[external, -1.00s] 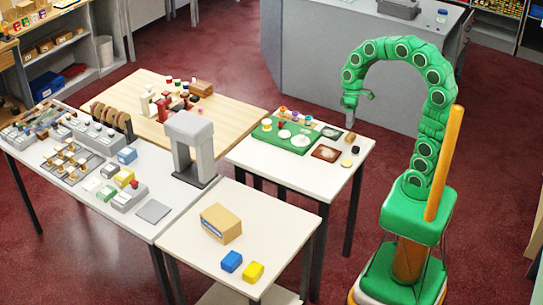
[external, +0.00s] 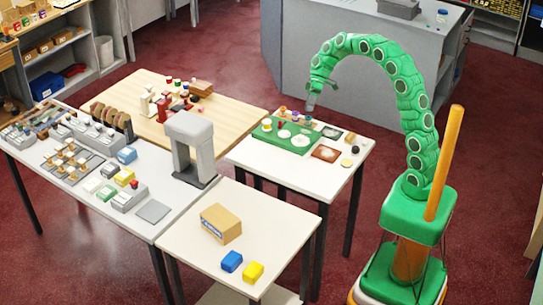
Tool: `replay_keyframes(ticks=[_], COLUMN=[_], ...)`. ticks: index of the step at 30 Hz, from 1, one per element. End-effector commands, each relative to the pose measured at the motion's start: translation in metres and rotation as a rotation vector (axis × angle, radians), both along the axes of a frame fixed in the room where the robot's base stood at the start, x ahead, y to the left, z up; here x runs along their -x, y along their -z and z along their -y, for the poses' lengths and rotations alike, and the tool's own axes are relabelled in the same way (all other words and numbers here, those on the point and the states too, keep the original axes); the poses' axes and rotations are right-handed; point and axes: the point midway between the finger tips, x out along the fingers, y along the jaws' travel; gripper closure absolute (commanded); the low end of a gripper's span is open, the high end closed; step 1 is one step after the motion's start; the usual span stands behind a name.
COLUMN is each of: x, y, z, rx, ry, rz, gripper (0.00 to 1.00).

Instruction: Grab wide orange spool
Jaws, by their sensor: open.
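A row of small coloured spools stands along the back edge of the green mat (external: 268,134) on the small white table. The spool at the left end of the row looks orange (external: 283,110); it is too small to judge its width. A purple spool (external: 295,115) stands to its right. My gripper (external: 310,105) hangs open and empty above the right part of the row, to the right of the orange spool. It appears apart from the spools, though its height above them is hard to tell. Its fingers are tiny here.
White round pieces (external: 284,134) lie on the green mat. A brown tray (external: 326,153) and small dark items sit at the table's right. A grey arch-shaped stand (external: 190,147) rises to the left. A cardboard box (external: 221,223) is on the front table. Air above the spools is clear.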

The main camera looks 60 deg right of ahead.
Motion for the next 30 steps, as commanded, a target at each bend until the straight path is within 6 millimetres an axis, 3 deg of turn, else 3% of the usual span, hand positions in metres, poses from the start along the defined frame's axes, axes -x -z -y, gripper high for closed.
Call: replay_keyframes(ticks=[12, 30], x=[-0.080, -0.162], y=[0.034, 0.097], z=[0.050, 0.137], rx=[-0.129, -0.254], ry=[-0.060, -0.135], rz=[0.181, 0.496], gripper=[0.45, 0.45])
